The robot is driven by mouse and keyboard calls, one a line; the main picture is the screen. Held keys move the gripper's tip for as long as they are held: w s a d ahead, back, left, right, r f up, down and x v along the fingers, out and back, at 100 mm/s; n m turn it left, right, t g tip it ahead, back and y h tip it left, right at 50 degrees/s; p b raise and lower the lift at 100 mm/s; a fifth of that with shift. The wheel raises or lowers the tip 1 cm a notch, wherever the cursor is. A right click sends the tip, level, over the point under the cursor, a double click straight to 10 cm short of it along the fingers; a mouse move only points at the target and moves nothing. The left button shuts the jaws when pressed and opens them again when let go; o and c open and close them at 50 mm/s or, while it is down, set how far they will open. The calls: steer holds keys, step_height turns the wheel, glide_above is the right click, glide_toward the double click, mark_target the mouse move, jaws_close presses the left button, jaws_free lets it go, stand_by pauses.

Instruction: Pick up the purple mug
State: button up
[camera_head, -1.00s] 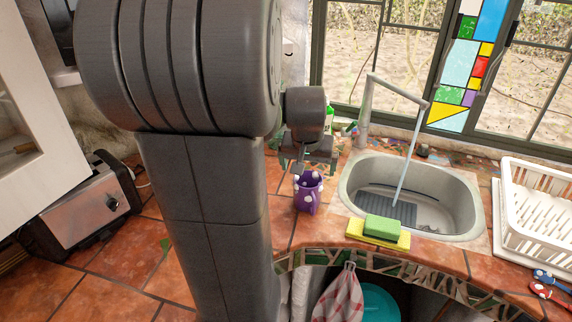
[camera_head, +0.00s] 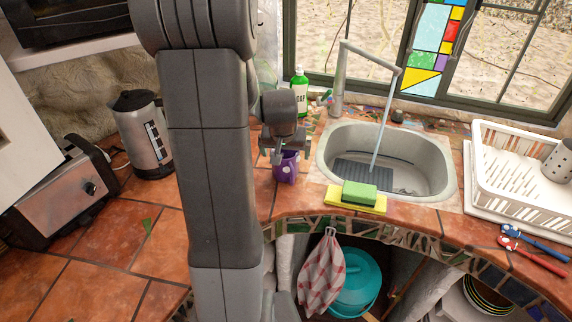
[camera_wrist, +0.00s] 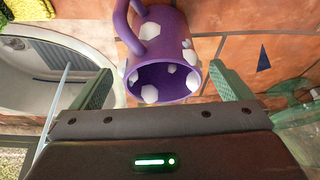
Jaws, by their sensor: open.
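The purple mug (camera_head: 286,168) with white spots stands on the tiled counter, left of the sink. In the wrist view the mug (camera_wrist: 165,58) shows its open mouth, and its handle is at the upper left. My gripper (camera_head: 284,152) is at the mug's top in the head view and hides part of its rim. In the wrist view my gripper (camera_wrist: 160,82) is open, with one green finger on each side of the mug's mouth. The right finger is close to the mug; I cannot tell whether it touches.
The sink (camera_head: 330,150) with a running tap is to the right. A green sponge (camera_head: 360,192) lies on a yellow cloth (camera_head: 345,202) in front. A soap bottle (camera_head: 299,92) stands behind the gripper. A kettle (camera_head: 146,135) and toaster (camera_head: 62,190) are at left, a dish rack (camera_head: 500,185) at right.

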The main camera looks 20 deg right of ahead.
mark_target(285, 157)
steer(key=shift+p+x, duration=0.3)
steer(key=shift+x, duration=1.55)
steer(key=shift+a, duration=0.1)
steer(key=c, duration=1.2)
